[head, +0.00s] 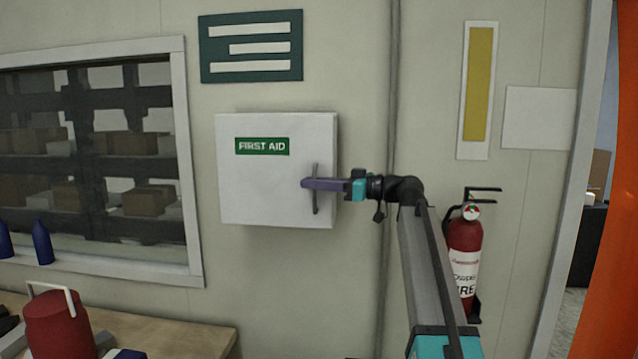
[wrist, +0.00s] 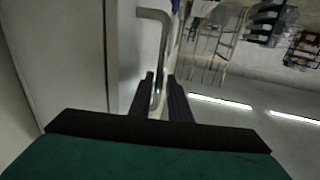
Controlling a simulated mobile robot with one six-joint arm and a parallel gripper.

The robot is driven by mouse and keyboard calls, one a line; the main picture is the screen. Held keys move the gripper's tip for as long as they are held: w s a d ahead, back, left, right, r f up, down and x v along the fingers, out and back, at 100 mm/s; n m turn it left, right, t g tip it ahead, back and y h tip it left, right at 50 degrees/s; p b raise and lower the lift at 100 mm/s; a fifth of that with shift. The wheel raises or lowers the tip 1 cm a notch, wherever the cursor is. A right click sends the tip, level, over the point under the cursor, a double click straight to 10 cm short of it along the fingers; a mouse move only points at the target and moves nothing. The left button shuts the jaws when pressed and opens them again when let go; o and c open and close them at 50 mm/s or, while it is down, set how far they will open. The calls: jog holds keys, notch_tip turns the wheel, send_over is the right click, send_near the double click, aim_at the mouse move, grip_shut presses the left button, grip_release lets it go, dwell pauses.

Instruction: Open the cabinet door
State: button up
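The cabinet is a white wall box (head: 270,190) with a green FIRST AID label, and its door looks closed. A grey vertical bar handle (head: 316,203) is near the right edge of the door. My gripper (head: 308,184) reaches the handle from the right at about mid-height. In the wrist view the handle (wrist: 153,14) runs down between the two dark fingers of my gripper (wrist: 161,82), which sit close on both sides of it. The gripper looks shut on the handle. The door face (wrist: 128,45) is to the left of the fingers.
A fire extinguisher (head: 464,255) hangs on the wall to the right, close to my arm. A framed window (head: 178,130) is left of the cabinet. A wooden bench (head: 180,335) with a red can (head: 60,325) stands below left. A dark green sign (head: 252,72) is above.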

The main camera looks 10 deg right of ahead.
jog(key=shift+c, duration=0.5)
grip_shut()
